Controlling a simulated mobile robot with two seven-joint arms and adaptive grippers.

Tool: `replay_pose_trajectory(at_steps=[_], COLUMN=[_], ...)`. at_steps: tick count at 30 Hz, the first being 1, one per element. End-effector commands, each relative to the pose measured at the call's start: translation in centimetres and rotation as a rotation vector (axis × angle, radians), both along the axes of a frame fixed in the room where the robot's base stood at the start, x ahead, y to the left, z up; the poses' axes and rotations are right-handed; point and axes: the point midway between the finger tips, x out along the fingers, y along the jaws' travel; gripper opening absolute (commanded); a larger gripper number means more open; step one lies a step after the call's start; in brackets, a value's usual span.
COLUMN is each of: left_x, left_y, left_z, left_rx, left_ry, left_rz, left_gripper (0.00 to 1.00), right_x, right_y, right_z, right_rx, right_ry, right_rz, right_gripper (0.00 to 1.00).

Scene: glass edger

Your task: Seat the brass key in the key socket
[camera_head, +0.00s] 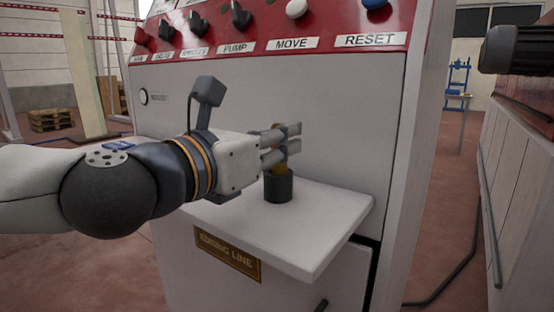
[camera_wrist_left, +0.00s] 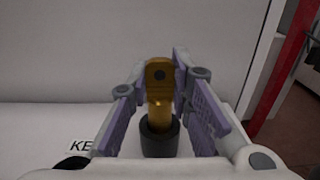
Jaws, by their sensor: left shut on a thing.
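The brass key (camera_wrist_left: 158,85) stands upright between the fingers of my left gripper (camera_head: 291,138), which is shut on it. The key has a flat head with a dark hole. Its lower end is in or directly above a black round holder (camera_wrist_left: 160,138), which also shows on the white shelf in the head view (camera_head: 278,187). The holder's rim hides whether the key touches bottom. A white label reading "KE" (camera_wrist_left: 80,146) lies left of it in the wrist view, beside a dark round thing (camera_wrist_left: 71,162) partly cut off by my gripper. My right gripper is out of view.
The white shelf (camera_head: 318,238) juts from the machine's front panel (camera_head: 345,110). A red control strip with knobs and buttons (camera_head: 236,16) is above. The shelf's right part is clear. A dark ribbed cylinder (camera_head: 515,50) sticks in at the upper right.

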Motion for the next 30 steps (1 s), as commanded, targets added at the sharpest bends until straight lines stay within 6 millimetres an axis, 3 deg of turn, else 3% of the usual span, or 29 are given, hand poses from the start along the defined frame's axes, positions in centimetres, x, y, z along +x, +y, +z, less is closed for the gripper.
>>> replay_pose_trajectory(at_steps=[1, 3, 10, 11, 13, 30], left_x=[0.07, 0.02, -0.05, -0.05, -0.06, 0.13], left_y=[0.04, 0.05, 0.07, 0.07, 0.07, 0.14], left_z=[-1.61, -2.28, -2.18, -2.22, -2.21, -2.21], left_rx=[0.000, 0.000, 0.000, 0.000, 0.000, 0.000], left_ry=[0.011, 0.007, 0.003, 0.004, 0.004, 0.005], left_rz=[0.000, -0.001, 0.000, 0.000, 0.000, 0.000], left_gripper=[0.00, 0.00, 0.00, 0.23, 0.39, 0.39], right_x=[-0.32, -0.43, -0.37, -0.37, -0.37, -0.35], right_y=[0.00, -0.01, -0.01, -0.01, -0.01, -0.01], right_z=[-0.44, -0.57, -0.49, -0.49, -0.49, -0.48], right_rx=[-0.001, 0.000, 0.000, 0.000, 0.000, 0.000], right_ry=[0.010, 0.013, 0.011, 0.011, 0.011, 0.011], right_rz=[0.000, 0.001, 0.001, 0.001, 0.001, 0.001], right_gripper=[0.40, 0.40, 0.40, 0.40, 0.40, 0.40])
